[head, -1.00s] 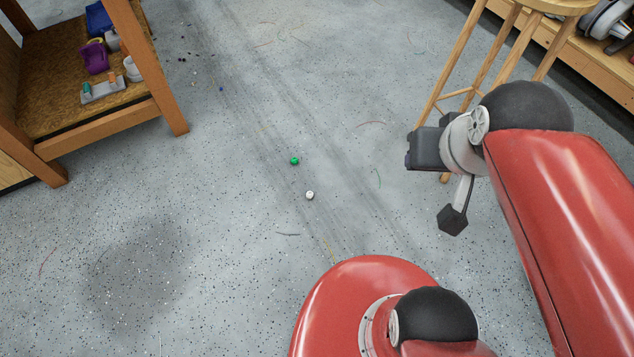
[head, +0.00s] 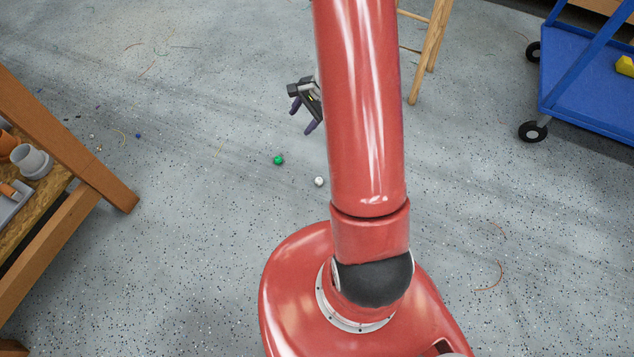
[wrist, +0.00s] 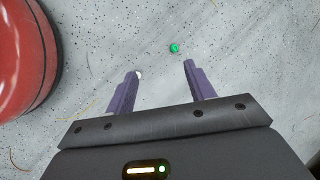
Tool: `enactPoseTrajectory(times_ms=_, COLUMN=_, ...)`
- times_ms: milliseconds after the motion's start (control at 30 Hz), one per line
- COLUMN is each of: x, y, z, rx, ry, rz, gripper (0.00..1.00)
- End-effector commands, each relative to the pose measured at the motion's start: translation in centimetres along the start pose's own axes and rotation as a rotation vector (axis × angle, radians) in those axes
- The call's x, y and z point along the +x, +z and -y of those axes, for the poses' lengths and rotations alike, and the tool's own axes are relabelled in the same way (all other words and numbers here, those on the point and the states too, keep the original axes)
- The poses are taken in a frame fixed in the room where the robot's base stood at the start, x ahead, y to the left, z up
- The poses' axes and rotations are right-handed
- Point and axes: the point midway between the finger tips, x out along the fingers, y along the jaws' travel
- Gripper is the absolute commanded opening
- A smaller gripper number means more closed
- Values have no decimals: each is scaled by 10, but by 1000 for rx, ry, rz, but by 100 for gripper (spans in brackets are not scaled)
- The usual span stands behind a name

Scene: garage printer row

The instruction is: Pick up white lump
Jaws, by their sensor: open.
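The white lump (head: 319,181) lies on the speckled grey floor, just left of my red arm in the head view. In the wrist view the white lump (wrist: 139,74) shows only partly, at the tip of the left finger, which hides some of it. My gripper (head: 303,115) is open and empty, with two purple fingers pointing down. It is above the floor, up and slightly left of the lump in the head view. In the wrist view my gripper (wrist: 160,72) has its fingers spread wide.
A green lump (head: 278,160) lies near the white one; it also shows in the wrist view (wrist: 174,48). A wooden shelf (head: 60,240) stands at left, a blue cart (head: 590,85) at upper right, and wooden stool legs (head: 430,50) at the top. The floor around the lumps is mostly clear.

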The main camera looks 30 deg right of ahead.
Motion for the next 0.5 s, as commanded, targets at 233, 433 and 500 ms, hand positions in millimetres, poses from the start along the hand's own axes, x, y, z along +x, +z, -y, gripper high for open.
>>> enactPoseTrajectory(times_ms=233, x=129, y=-100, z=-72, rx=397, ry=36, rz=-15, gripper=54)
enactPoseTrajectory(times_ms=433, x=177, y=-133, z=-112, rx=555, ry=53, rz=-35, gripper=54)
enactPoseTrajectory(times_ms=500, x=185, y=-138, z=-118, rx=577, ry=55, rz=-39, gripper=54)
